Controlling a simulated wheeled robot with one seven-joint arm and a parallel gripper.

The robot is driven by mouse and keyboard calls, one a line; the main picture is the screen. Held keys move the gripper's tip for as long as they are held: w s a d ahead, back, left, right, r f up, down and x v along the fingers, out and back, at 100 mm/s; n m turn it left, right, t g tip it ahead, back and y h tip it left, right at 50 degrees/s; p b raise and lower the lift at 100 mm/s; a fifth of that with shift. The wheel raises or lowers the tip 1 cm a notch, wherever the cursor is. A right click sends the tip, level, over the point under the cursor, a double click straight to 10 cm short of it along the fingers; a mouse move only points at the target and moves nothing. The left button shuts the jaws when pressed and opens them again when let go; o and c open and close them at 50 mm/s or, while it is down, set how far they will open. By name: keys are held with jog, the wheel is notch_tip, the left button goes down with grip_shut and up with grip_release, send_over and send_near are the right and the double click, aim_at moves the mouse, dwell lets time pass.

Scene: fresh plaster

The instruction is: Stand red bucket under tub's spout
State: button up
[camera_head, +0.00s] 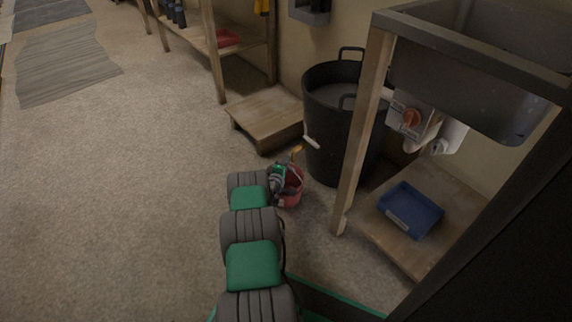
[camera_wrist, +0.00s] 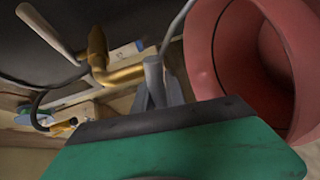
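The red bucket (camera_head: 291,188) is low beside the black tub (camera_head: 338,140), below its brass spout (camera_head: 297,150). I cannot tell whether it rests on the floor. My gripper (camera_head: 281,166) is at the bucket's left rim and partly covers it. In the wrist view the bucket (camera_wrist: 206,50) fills the right, its open mouth facing right. My gripper's grey fingers (camera_wrist: 156,75) are close together on the bucket's thin wire handle (camera_wrist: 178,22). The brass spout (camera_wrist: 97,55) shows left of the fingers, apart from the bucket, with a pale lever (camera_wrist: 45,30) near it.
A low wooden platform (camera_head: 266,112) stands left of the tub. At right, a wooden sink stand (camera_head: 357,150) carries a grey sink (camera_head: 480,70), with a blue tray (camera_head: 410,208) on its lower shelf. The floor (camera_head: 150,170) to the left is clear.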

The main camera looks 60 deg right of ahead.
jog(key=o, duration=0.5)
jog(key=shift+c, duration=0.2)
